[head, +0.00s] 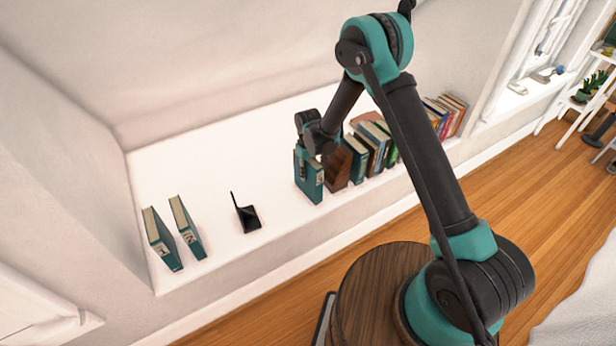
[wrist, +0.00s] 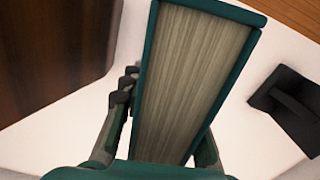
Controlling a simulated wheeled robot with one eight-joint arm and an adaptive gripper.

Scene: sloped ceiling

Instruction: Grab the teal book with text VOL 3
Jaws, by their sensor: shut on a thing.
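A teal book (head: 309,176) stands upright at the front of the white ledge, left of a brown wooden piece, in the head view. My gripper (head: 311,150) reaches down onto this book from above and is shut on it. In the wrist view the book (wrist: 190,75) shows its pale page edges between teal covers. The fingers of my gripper (wrist: 160,135) lie along both sides of it. The lettering on its spine is too small to read. Two more teal books, one (head: 160,240) and another (head: 187,228), stand at the left end of the ledge.
The brown wooden piece (head: 338,168) stands close on the right of the held book, with a row of several books (head: 372,145) beyond it. A black bookend (head: 247,217) stands on the white ledge (head: 215,165) to the left. The ledge between them is clear.

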